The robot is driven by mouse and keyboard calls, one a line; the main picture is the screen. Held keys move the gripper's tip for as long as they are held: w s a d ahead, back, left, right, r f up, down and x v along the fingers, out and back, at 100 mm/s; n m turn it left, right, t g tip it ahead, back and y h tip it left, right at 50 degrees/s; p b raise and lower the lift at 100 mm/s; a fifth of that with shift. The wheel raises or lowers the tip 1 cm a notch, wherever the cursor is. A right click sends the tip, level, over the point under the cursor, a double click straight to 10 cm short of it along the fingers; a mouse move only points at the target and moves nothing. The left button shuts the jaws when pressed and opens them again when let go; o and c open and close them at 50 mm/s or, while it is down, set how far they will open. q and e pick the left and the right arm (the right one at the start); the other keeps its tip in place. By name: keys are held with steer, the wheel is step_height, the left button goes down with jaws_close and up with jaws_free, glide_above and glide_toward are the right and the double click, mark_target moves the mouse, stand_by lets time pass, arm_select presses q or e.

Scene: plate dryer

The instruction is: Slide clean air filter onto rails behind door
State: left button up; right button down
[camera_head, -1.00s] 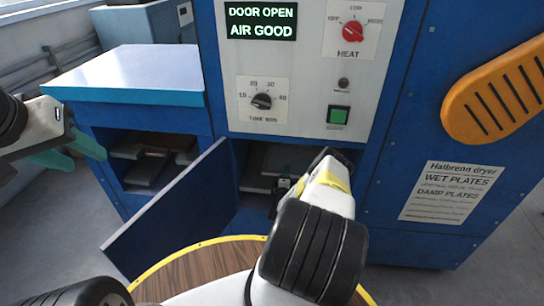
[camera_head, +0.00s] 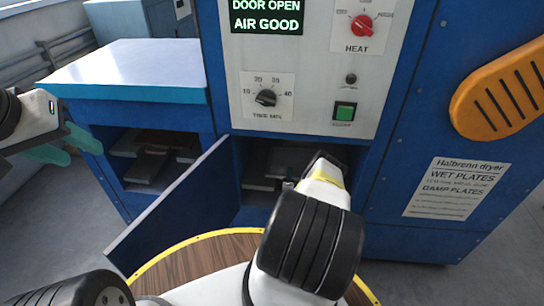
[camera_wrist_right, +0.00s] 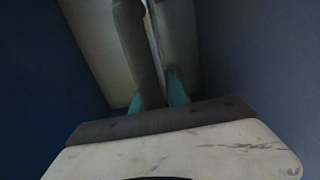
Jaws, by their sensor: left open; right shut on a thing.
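The dark blue door (camera_head: 175,208) of the dryer's lower compartment stands open to the left. My right gripper reaches into that compartment; in the head view the wrist hides its fingers. In the right wrist view its teal fingertips (camera_wrist_right: 157,92) are close together, shut on a narrow grey bar (camera_wrist_right: 140,50), which seems to be part of the air filter. A pale flat panel (camera_wrist_right: 95,40) lies beyond; I cannot tell whether it belongs to the filter. The rails cannot be made out. My left gripper (camera_head: 75,148) is open and empty, left of the door near the side cabinet.
The blue side cabinet (camera_head: 130,85) has a pale top and an open bay with grey slabs (camera_head: 150,160). The control panel (camera_head: 305,60) above the compartment reads "DOOR OPEN AIR GOOD". A round wooden table (camera_head: 200,255) with a yellow rim stands in front. An orange slotted part (camera_head: 505,95) juts out at right.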

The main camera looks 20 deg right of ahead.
steer(key=c, duration=1.3)
jaws_free()
steer(key=shift+o, duration=0.2)
steer(key=shift+s, duration=0.1)
steer(key=v, duration=0.7)
steer(key=shift+s, duration=0.3)
steer(key=shift+a, duration=0.2)
